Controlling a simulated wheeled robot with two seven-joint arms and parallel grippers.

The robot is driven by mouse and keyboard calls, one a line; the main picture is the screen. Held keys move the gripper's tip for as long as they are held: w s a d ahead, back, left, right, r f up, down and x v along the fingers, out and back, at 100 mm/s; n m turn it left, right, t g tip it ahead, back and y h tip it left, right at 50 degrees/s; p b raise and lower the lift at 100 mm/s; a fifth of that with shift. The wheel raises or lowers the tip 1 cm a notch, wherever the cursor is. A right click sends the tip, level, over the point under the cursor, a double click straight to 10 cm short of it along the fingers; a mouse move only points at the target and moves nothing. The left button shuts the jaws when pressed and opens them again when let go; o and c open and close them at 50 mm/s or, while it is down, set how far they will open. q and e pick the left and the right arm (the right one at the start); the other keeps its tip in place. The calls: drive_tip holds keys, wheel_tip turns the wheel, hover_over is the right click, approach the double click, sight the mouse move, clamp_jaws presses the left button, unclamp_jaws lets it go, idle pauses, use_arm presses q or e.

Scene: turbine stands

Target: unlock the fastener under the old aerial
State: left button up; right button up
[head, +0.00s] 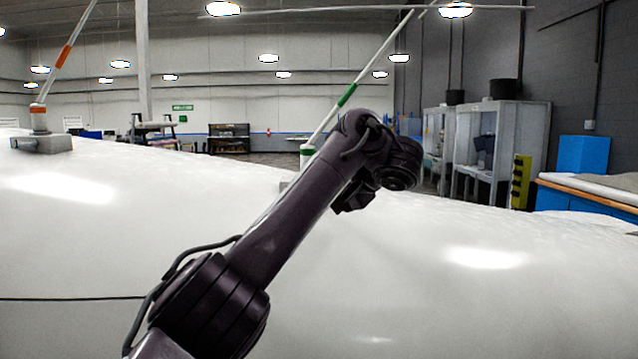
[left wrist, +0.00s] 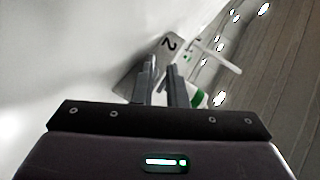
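An aerial with green bands (head: 347,95) stands on the white curved surface, its foot partly behind my left arm. Another aerial, with orange bands (head: 64,57), stands on a grey base (head: 42,144) at the far left. Which aerial is the old one is not marked. My left gripper (left wrist: 161,64) has a narrow gap between its fingers, over the plate's near part. I cannot make out a fastener. My right gripper is out of view.
The white curved surface (head: 110,230) fills the foreground, with clear room on both sides of my arm. A thin dark line (head: 70,298) crosses it at left. Cabinets (head: 485,150), a blue box (head: 583,155) and workbenches stand beyond.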

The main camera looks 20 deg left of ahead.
use_arm(q)
drive_tip(key=shift+d+f+b, duration=0.35)
drive_tip(key=shift+b, duration=0.45)
drive_tip(key=shift+w+d+r+b, duration=0.15)
drive_tip(key=shift+d+b, duration=0.15)
drive_tip(key=shift+d, duration=0.3)
drive_tip(key=shift+b+v, duration=0.55)
drive_tip(key=shift+v, duration=0.9)
drive_tip(key=shift+s+d+r+b, duration=0.3)
drive_tip(key=shift+b, duration=0.05)
drive_tip(key=shift+b+v, duration=0.45)
drive_tip(key=shift+v, duration=0.35)
drive_tip(key=shift+s+d+r, duration=0.1)
drive_tip(key=shift+d+r, duration=0.1)
drive_tip(key=shift+r, duration=0.05)
